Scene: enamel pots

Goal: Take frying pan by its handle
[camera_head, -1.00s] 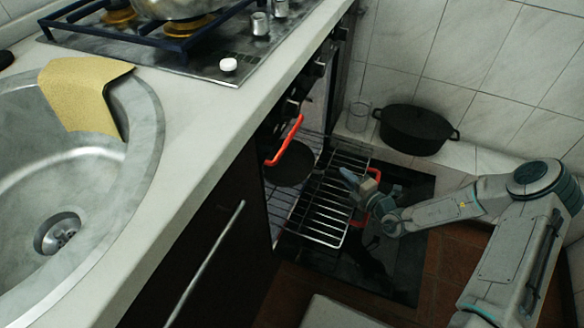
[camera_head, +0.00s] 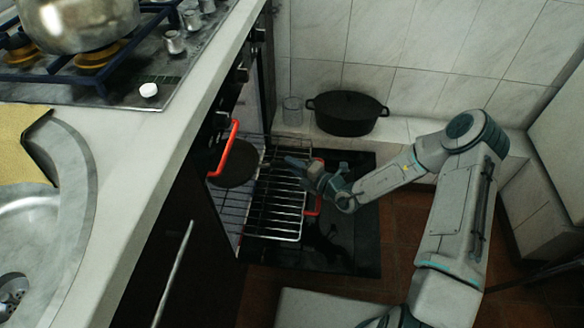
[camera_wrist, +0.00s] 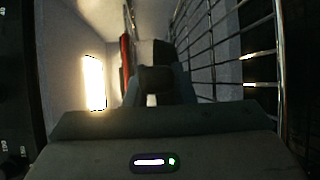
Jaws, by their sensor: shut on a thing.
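The frying pan (camera_head: 237,165) is a dark round shape at the oven opening, by the pulled-out wire rack (camera_head: 272,232), in the head view. My gripper (camera_head: 291,162) is over the rack, right of the pan, pointing left towards it. It is shut on what appears to be the pan's handle, though the handle is hard to make out against the dark rack.
A red bar handle (camera_head: 225,150) is at the oven front, and another red handle (camera_head: 316,205) is near the gripper. The black oven door (camera_head: 350,235) lies open below. The counter edge is at left.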

